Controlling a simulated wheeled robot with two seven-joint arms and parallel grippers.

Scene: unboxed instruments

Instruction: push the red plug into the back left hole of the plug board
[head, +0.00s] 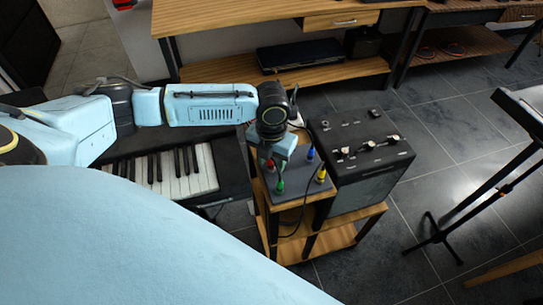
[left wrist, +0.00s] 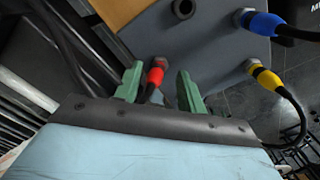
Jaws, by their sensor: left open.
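The red plug (left wrist: 155,76) shows in the left wrist view between the two green fingers of my left gripper (left wrist: 160,86). The fingers are apart, with space on each side of the plug. In the head view the gripper (head: 276,158) is over the left back part of the grey plug board (head: 298,190), and only a bit of the red plug (head: 269,163) shows. I cannot tell how deep the red plug sits. An open dark hole (left wrist: 183,8) shows at the top of the wrist view. My right gripper is not in view.
A blue plug (head: 310,154), a yellow plug (head: 322,175) and a green plug (head: 280,187) stand on the board, with cables close by. A black instrument box (head: 360,145) stands right of the board. A keyboard (head: 172,172) lies to the left.

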